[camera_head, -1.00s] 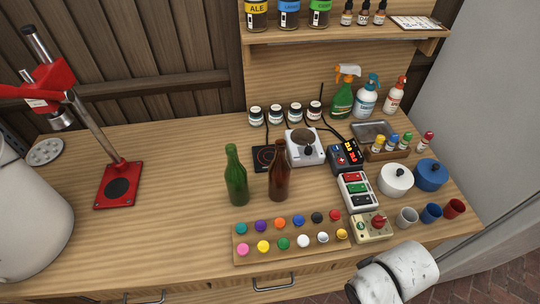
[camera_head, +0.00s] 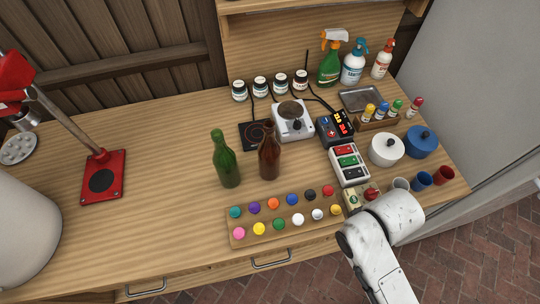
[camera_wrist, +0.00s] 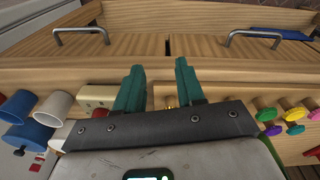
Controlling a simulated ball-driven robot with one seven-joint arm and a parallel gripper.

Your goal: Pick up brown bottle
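The brown bottle (camera_head: 269,158) stands upright on the wooden workbench (camera_head: 150,165) in the head view. A green bottle (camera_head: 226,165) stands close to its left. My arm shows at the lower right of the head view, in front of the bench; its gripper end is hidden there. In the wrist view my gripper (camera_wrist: 158,72) has two teal fingers spread apart with nothing between them. The gripper faces the bench's drawer fronts. The brown bottle is not visible in the wrist view.
A rack of coloured caps (camera_head: 285,222) lies in front of the bottles. A hot plate (camera_head: 258,135) and scale (camera_head: 292,120) stand behind. A switch box (camera_head: 349,164), pots and cups (camera_head: 422,180) are at right. A red press (camera_head: 102,175) is at left. Bench between press and green bottle is clear.

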